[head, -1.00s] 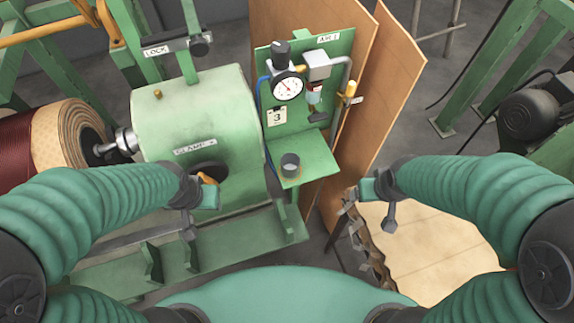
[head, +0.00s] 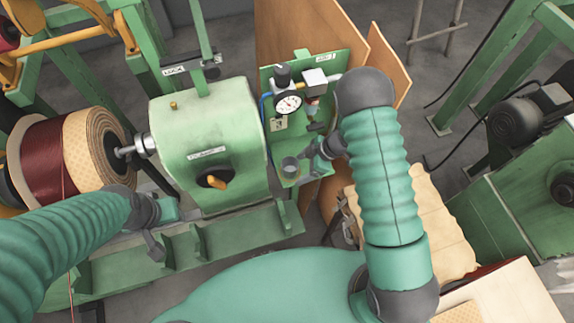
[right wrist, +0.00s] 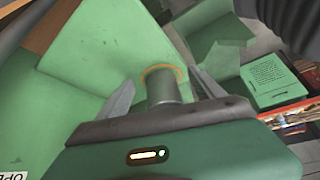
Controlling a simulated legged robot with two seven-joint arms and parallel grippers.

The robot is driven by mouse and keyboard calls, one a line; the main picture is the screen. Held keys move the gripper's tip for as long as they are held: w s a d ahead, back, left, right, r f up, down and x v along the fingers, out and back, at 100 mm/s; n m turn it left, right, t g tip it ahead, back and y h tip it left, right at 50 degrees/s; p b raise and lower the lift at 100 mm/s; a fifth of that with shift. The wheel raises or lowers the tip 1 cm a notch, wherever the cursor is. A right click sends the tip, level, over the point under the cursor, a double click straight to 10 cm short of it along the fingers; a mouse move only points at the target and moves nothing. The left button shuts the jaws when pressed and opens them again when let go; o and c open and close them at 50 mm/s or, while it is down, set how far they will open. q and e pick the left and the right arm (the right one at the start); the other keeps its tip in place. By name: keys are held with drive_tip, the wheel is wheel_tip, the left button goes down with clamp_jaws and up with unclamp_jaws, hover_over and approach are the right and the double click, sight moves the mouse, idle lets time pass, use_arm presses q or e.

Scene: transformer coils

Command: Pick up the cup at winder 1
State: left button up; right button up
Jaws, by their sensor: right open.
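A small grey cup (head: 290,165) stands upright on a green shelf (head: 289,182) below the gauge panel in the head view. In the right wrist view the cup (right wrist: 161,88) shows between the fingers, with an orange ring around its far end. My right gripper (head: 308,158) is open close beside the cup. In the right wrist view its two fingers (right wrist: 165,92) stand on either side of the cup, with gaps visible. My left gripper (head: 160,228) is low in front of the green winder housing, away from the cup; its jaw opening is unclear.
A green panel (head: 333,68) with a pressure gauge (head: 288,103) rises behind the shelf. Its number tag (head: 279,125) read 3 in the earlier head frame. The winder housing (head: 207,125) stands left of the shelf. Wooden boards (head: 388,60) stand behind the panel.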

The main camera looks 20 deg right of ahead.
sight(285, 167)
drive_tip(key=a, duration=0.1)
drive_tip(key=w+a+p, duration=0.1)
drive_tip(key=a, duration=0.1)
drive_tip(key=w+a+p, duration=0.1)
drive_tip(key=a, duration=0.1)
drive_tip(key=shift+f, duration=0.6)
drive_tip(key=shift+a, duration=0.2)
drive_tip(key=c, duration=1.4)
drive_tip(key=shift+d, duration=0.1)
drive_tip(key=shift+c, duration=0.2)
drive_tip(key=shift+r+p, duration=0.15)
drive_tip(key=shift+p, duration=0.15)
